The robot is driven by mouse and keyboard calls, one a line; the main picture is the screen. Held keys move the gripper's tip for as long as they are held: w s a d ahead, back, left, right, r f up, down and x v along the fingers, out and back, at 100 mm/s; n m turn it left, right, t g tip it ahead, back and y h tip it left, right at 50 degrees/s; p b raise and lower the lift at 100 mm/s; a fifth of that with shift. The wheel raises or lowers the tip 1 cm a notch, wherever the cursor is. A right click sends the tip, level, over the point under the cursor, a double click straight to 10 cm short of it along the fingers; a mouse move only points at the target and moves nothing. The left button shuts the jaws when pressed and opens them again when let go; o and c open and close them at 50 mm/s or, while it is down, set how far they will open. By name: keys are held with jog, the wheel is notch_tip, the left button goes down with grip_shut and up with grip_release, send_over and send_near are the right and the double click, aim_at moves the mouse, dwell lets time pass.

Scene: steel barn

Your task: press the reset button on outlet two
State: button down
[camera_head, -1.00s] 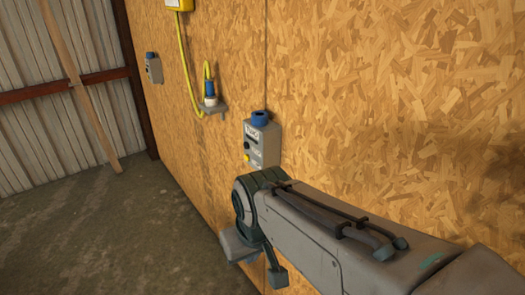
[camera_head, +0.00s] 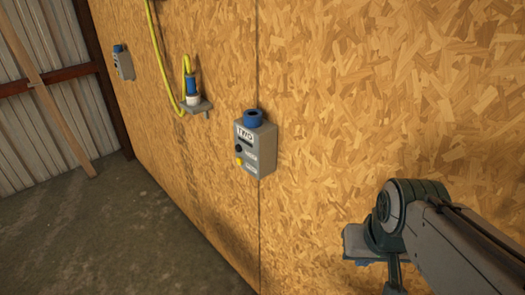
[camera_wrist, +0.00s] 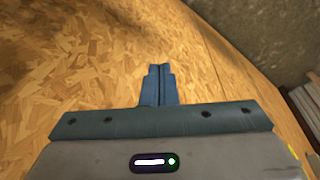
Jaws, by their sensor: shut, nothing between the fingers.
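Outlet two is a grey box (camera_head: 262,150) marked "TWO" on the chipboard wall, with a blue round socket (camera_head: 253,118) on top. Its front has a dark button (camera_head: 239,149) and, below it, a yellow button (camera_head: 238,161). The small labels beside them cannot be read, so I cannot tell which is reset. My gripper (camera_wrist: 158,72) is shut and empty, its fingers over bare chipboard in the wrist view. In the head view my wrist is right of and below the box, clearly apart from it; the fingertips do not show clearly there. The box is not in the wrist view.
Another grey box (camera_head: 124,65) is farther left. The chipboard wall (camera_head: 400,90) is bare on the right. The concrete floor (camera_head: 110,240) is clear.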

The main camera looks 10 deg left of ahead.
jog(key=shift+f, duration=0.1)
jog(key=w+a+f+n+t+h+b, duration=0.1)
jog(key=w+a+n+t+h+b, duration=0.25)
jog(key=w+n, duration=0.5)
jog(key=w+a+f+n+t+h+b, duration=0.2)
jog(key=w+a+n+h, duration=0.15)
jog(key=w+n, duration=0.5)
jog(key=w+a+n+t+y, duration=0.1)
jog(key=a+n, duration=0.3)
jog(key=a, duration=0.6)
jog(key=w+a+f+n+t+y+b, duration=0.1)
jog(key=a+n+t+y, duration=0.3)
jog(key=a, duration=0.6)
jog(key=w+a+f+n+t+y+b, duration=0.1)
jog(key=w+a+n+t+y, duration=0.1)
jog(key=a, duration=0.8)
jog(key=w+n+y, duration=0.1)
jog(key=n, duration=0.1)
jog(key=shift+a+f+n+t, duration=0.15)
jog(key=shift+a+n+t, duration=0.15)
jog(key=shift+a+t, duration=0.05)
jog(key=shift+w+d, duration=0.1)
jog(key=shift+w, duration=0.05)
